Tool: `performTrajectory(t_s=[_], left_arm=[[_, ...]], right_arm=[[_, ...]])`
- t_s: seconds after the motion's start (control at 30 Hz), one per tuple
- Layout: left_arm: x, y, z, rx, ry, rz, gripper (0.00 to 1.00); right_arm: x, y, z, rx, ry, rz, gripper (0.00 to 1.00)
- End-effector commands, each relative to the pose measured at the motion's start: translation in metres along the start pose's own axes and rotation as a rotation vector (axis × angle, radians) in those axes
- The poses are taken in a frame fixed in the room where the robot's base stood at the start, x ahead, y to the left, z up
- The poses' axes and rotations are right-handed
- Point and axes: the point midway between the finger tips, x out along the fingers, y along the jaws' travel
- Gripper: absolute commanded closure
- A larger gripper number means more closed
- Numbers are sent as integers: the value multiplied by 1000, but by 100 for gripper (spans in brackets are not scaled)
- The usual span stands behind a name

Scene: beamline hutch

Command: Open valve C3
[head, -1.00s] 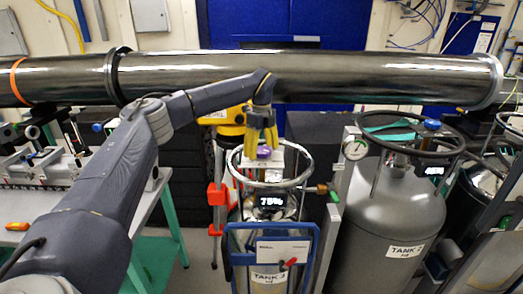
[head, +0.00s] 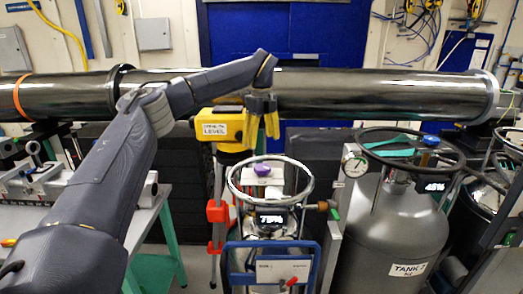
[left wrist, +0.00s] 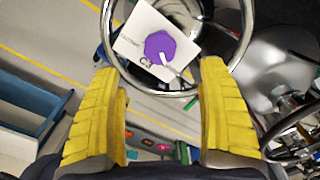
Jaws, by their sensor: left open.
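The valve is a purple knob (head: 262,170) on top of the tank in the blue cart, inside a shiny ring guard (head: 237,185). In the left wrist view the purple knob (left wrist: 160,47) is six-sided, on a white card (left wrist: 130,45) with a label that seems to read C3, and a pale pointer runs from it to the lower right. My left gripper (head: 262,141) has yellow fingers, open and pointing down above the knob, apart from it. In the left wrist view the knob lies ahead, between the fingertips (left wrist: 158,68). My right gripper is not in view.
A large metal pipe (head: 370,92) crosses behind my left gripper. A yellow level instrument (head: 220,128) stands behind and left of the ring. A grey tank (head: 385,235) with a dark ring and gauge stands to the right. A bench (head: 95,225) is at the left.

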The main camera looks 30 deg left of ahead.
Motion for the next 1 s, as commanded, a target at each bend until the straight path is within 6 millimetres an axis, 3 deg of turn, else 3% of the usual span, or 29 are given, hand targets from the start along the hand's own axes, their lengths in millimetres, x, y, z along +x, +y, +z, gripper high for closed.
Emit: performTrajectory(t_s=[0.2, 0.7, 0.83, 1.0], left_arm=[[-13, 0, 0, 0, 0, -1, 24], [-13, 0, 0, 1, 2, -1, 24], [-4, 0, -3, 20, 46, -10, 24], [22, 2, -13, 91, 208, -67, 24]], right_arm=[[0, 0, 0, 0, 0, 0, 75], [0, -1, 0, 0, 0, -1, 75], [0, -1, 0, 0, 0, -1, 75], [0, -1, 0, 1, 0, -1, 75]])
